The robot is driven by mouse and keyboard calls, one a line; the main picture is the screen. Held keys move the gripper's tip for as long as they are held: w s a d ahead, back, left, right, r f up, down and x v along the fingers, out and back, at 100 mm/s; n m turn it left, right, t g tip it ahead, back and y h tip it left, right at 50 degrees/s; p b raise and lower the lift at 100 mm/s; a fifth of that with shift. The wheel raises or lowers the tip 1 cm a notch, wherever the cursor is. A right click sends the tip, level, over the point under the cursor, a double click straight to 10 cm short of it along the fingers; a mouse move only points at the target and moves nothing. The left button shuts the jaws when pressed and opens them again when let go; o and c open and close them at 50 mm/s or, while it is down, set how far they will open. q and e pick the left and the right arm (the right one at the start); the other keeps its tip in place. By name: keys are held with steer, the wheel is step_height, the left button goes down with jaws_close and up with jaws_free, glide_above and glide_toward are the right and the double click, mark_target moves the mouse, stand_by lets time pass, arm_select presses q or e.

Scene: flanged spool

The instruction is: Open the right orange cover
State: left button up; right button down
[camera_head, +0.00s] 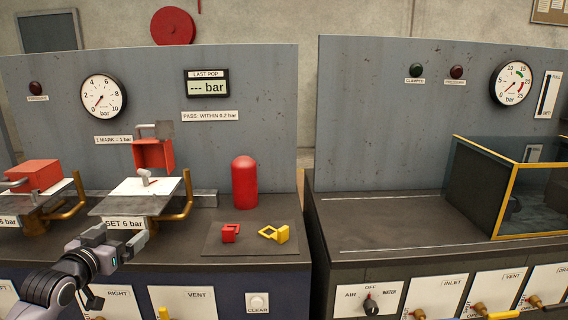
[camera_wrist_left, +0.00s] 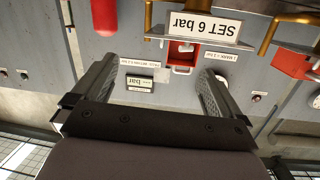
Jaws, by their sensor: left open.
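The right orange cover (camera_head: 153,153) stands tipped up at the back of its plate, its hollow side facing me. A grey tab (camera_head: 163,129) shows at its top. In front of it a small grey lever (camera_head: 145,178) stands on a white sheet. The cover also shows upside down in the left wrist view (camera_wrist_left: 182,68). The left orange cover (camera_head: 38,174) lies down over its plate. My left gripper (camera_head: 117,238) is open and empty, below and in front of the "SET 6 bar" label (camera_head: 124,222), apart from the cover. My right gripper is not in view.
Bronze pipes (camera_head: 187,193) rise beside the right plate. A red cylinder (camera_head: 244,182) stands to its right. A dark mat (camera_head: 252,244) holds a red piece (camera_head: 231,232) and a yellow piece (camera_head: 274,234). The grey panel (camera_head: 250,85) stands behind.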

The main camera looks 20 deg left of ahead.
arm_select(q)
steer(key=s+d+f+m+g+h, duration=0.1)
steer(key=s+d+f+g+h, duration=0.1)
steer(key=s+d+f, duration=0.6)
steer(key=s+d+f+m+g+h, duration=0.2)
steer(key=s+d+f, duration=0.6)
steer(key=d+f, duration=0.7)
step_height(320, 180, down, 3)
steer(key=shift+r+g, duration=0.2)
steer(key=shift+g, duration=0.1)
steer(key=shift+m+g+h, duration=0.4)
steer(key=shift+h, duration=0.3)
steer(key=s+d, duration=0.2)
steer(key=s+d+f, duration=0.1)
steer(key=s+d, duration=0.1)
steer(key=s+d+f, duration=0.1)
steer(key=s+d, duration=0.1)
steer(key=shift+d+f, duration=0.25)
steer(key=shift+d, duration=0.05)
steer(key=shift+c, duration=1.2)
steer(key=shift+s+d, duration=0.25)
steer(key=shift+s, duration=0.05)
steer(key=c, duration=0.8)
